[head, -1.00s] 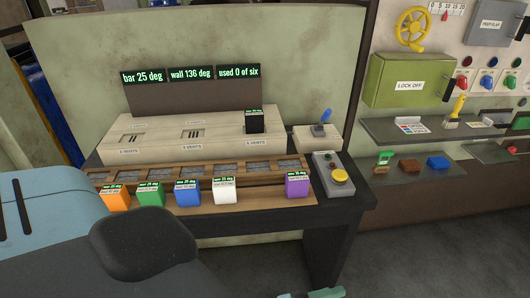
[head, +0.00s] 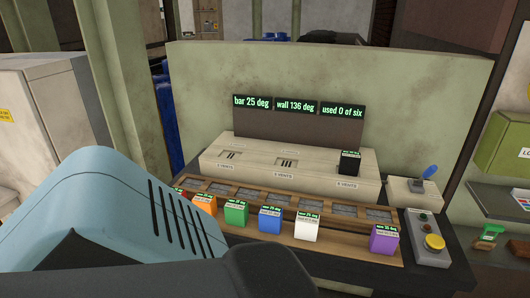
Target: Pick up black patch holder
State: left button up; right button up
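The black patch holder (head: 349,165) stands upright at the right end of the pale wooden block (head: 310,178), above the "6 vents" label. A small green display is on its top. The block's other two vent positions, left and middle, show dark slots with no holder in them. Neither of my grippers is in view. My blue and black arm fills the lower left of the head view and is well apart from the black holder.
Orange (head: 204,205), green (head: 236,213), blue (head: 270,221), white (head: 306,228) and purple (head: 384,240) holders stand along the front rack, with a gap between white and purple. A yellow-button box (head: 428,240) and blue-lever switch (head: 420,187) are at right. Displays (head: 297,107) stand behind.

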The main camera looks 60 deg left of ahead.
aim_at(349, 161)
jog(key=u, duration=1.35)
